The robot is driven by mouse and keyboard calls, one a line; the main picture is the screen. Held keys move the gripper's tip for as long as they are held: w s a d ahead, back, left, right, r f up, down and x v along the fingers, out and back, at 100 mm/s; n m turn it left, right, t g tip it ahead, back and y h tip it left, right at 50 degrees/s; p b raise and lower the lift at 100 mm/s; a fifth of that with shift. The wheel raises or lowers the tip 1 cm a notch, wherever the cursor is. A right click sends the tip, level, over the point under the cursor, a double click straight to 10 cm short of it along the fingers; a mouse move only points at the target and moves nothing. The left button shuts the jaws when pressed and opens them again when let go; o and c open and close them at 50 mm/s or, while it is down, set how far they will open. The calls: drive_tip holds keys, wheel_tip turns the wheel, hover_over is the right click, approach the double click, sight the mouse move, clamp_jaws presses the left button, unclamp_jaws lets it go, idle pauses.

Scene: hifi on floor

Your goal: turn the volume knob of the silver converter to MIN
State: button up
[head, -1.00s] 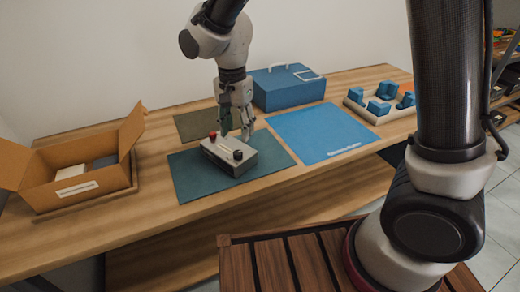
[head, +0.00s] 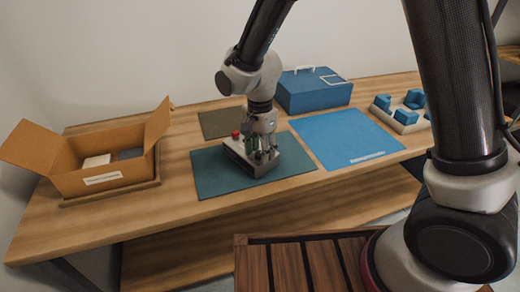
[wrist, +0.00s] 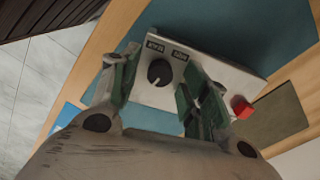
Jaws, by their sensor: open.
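The silver converter (head: 232,149) sits on the dark teal mat (head: 211,183), partly hidden by my gripper (head: 266,157) in the head view. Its red button (head: 236,134) is at the far left end. In the wrist view the converter (wrist: 225,73) shows a black volume knob (wrist: 160,72) with a small white pointer mark towards the picture's lower left. The red button (wrist: 242,107) is outside the fingers.
An open cardboard box (head: 103,181) stands at the left. A blue case (head: 313,93) is at the back, a blue mat (head: 345,137) at right, and a tray with blue blocks (head: 402,126) farther right. An olive mat (head: 220,123) lies behind the converter.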

clamp_jaws()
